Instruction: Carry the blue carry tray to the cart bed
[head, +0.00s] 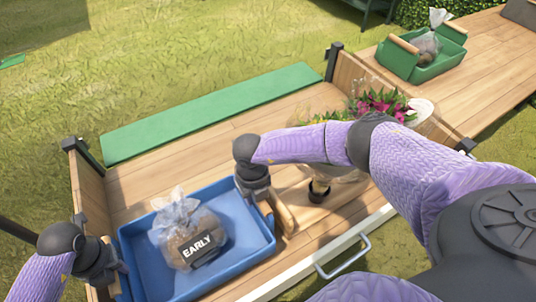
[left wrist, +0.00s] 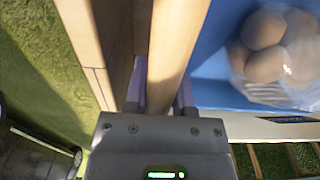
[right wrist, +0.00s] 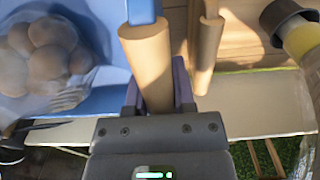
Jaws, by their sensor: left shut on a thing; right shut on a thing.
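The blue carry tray (head: 262,241) is at the near left of the wooden cart bed (head: 150,180), inside its end wall. I cannot tell whether it touches the boards. It holds a clear bag of round brown bulbs (head: 190,232) with a dark label reading EARLY. My left gripper (head: 115,270) is shut on the tray's left wooden handle, which shows in the left wrist view (left wrist: 172,45). My right gripper (head: 262,200) is shut on the right wooden handle, seen in the right wrist view (right wrist: 147,60).
Another wooden handle (right wrist: 207,50) lies close right of my right gripper. Flowers in clear wrap (head: 382,103) and a dark-rimmed pot (head: 319,190) stand farther right, partly behind my right arm. A green tray (head: 430,70) sits at the far right. A green board (head: 210,112) lines the far edge.

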